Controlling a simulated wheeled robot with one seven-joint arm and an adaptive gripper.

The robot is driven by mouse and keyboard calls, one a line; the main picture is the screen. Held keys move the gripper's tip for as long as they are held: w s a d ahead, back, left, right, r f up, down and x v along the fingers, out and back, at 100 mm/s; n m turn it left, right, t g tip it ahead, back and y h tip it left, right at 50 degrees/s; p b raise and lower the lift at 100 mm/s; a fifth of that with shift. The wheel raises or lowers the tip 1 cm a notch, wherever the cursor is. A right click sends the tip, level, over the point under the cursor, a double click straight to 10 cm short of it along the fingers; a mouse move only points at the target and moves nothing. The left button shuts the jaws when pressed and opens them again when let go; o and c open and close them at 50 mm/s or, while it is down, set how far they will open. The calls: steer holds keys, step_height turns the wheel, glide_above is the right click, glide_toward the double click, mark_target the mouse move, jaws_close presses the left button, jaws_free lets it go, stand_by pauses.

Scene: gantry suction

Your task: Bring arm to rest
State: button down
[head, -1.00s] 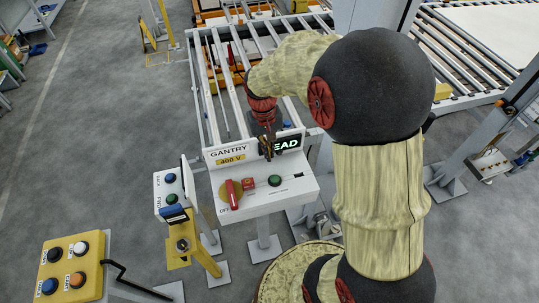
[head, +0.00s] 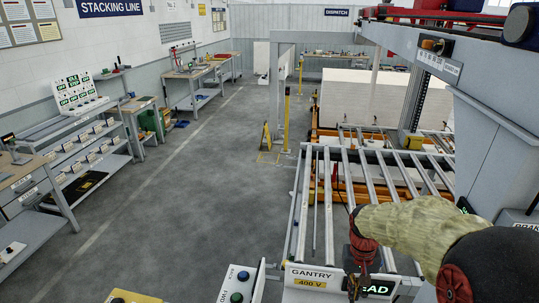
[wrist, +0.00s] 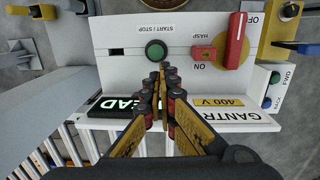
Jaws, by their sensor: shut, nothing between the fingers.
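My gripper (wrist: 162,70) is shut and empty in the wrist view, with its fingertips together in front of the gantry panel (wrist: 115,35). In the head view my gripper (head: 356,284) hangs at the lower right, in front of the gantry sign (head: 310,279), and my arm comes in from the lower right corner. The wrist view shows the panel upside down, with a green button (wrist: 156,50) by the fingertips, a red rotary handle (wrist: 236,40) and a small red hasp (wrist: 203,53). Whether the fingertips touch the panel I cannot tell.
A roller conveyor (head: 331,200) lies behind the sign, and a grey gantry post (head: 497,150) stands at the right. A small button box (head: 238,285) is left of the sign. Benches and a shelf rack (head: 75,160) line the left wall. The grey floor between is open.

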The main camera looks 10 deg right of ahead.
steer(key=s+a+r+n+t+b, duration=0.1)
steer(key=s+a+r+t+b, duration=0.1)
steer(key=s+a+b, duration=0.3)
steer(key=s+a+r+n+t+b, duration=0.2)
steer(key=s+a+t+b, duration=0.2)
steer(key=s+b, duration=0.6)
steer(key=shift+s+a+r, duration=0.15)
steer(key=shift+a+r, duration=0.05)
steer(key=shift+a, duration=0.6)
stand_by(1.9)
